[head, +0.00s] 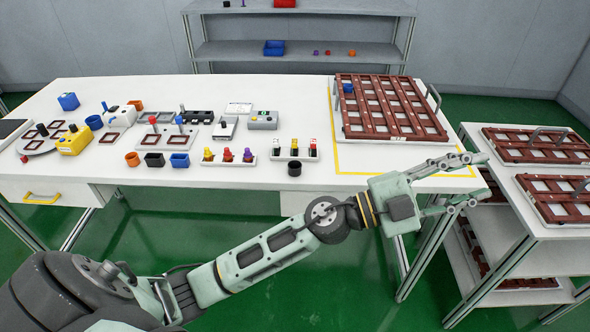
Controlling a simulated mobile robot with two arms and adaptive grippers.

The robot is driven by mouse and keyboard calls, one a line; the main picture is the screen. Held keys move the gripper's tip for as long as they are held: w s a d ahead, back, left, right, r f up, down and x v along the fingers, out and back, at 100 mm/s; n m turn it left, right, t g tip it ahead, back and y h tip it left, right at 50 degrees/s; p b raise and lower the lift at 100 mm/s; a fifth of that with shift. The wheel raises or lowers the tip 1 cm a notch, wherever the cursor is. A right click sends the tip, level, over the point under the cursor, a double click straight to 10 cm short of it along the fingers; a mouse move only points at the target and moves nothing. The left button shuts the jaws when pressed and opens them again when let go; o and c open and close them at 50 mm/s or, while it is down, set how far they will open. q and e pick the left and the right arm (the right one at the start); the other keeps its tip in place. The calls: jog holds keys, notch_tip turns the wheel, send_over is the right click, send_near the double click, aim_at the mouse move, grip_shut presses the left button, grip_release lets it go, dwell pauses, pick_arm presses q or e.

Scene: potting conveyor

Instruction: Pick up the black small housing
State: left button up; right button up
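Two small black cup-like housings stand upright on the white table (280,92). One is a squarish black housing (154,160) near the front edge, between an orange round one (132,159) and a blue square one (180,161). The other is a round black housing (294,169) near the front edge, below a small rack. I cannot tell which is the named one. My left gripper (480,178) is at the right, beyond the table's front right corner, with fingers spread and nothing between them. It is well apart from both black housings. My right gripper is not in view.
A brown grid tray (390,107) lies inside a yellow outline at the table's right. Racks with coloured parts (228,156) stand near the front middle. A side cart (545,232) with more grid trays stands at the right. The table's back middle is clear.

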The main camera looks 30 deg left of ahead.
pick_arm(q)
jog(key=d+f+m+g, duration=0.3)
jog(key=d+m+g, duration=0.1)
jog(key=m+g, duration=0.15)
jog(key=n+g+y, duration=0.6)
jog(key=g+y, duration=0.1)
jog(key=y, duration=1.5)
send_near(295, 174)
jog(key=a, duration=0.1)
jog(key=x, duration=0.2)
jog(key=p+x, duration=0.1)
jog(key=x, duration=0.1)
jog(key=p+x, duration=0.1)
jog(key=x, duration=0.1)
jog(key=shift+w+a+f, duration=0.15)
jog(key=shift+w+a, duration=0.2)
jog(key=shift+a, duration=0.1)
jog(key=shift+w+a+f, duration=0.1)
jog(key=shift+f, duration=0.2)
